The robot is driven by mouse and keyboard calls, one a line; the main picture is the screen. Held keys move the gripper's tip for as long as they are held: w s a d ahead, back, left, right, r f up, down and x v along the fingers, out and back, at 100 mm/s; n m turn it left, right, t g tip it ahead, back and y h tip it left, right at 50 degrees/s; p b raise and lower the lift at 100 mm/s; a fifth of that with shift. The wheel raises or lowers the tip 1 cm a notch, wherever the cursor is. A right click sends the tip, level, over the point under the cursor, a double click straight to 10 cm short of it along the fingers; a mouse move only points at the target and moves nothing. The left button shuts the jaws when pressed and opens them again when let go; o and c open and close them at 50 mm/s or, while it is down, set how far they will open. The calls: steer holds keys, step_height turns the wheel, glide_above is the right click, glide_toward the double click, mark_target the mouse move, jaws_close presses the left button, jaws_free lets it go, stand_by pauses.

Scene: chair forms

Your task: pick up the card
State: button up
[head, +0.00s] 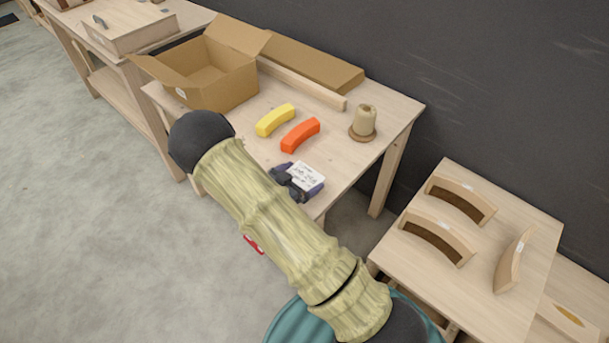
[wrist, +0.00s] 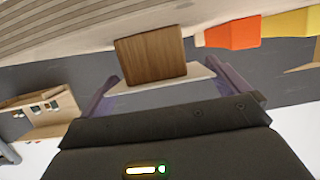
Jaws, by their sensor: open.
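The white card (head: 307,176) with dark handwriting lies at the front edge of the worktable in the head view. My gripper (head: 303,179) is right at the card, its dark purple fingers partly covered by it. In the wrist view my gripper (wrist: 163,76) is open, with one finger on each side of a pale white strip (wrist: 190,76) that looks like the card's edge. A brown wood-grained piece (wrist: 150,57) shows just beyond that strip. I cannot tell whether the fingers touch the card.
On the worktable (head: 375,97) are an orange curved block (head: 300,135), a yellow curved block (head: 275,120), a beige spool-like piece (head: 363,122) and an open cardboard box (head: 215,75). A lower table (head: 480,275) with curved wooden parts stands at right.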

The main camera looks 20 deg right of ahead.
mark_target(301, 178)
steer(key=c, duration=0.8)
steer(key=shift+r, duration=0.1)
step_height(301, 178, up, 10)
steer(key=shift+f, duration=0.1)
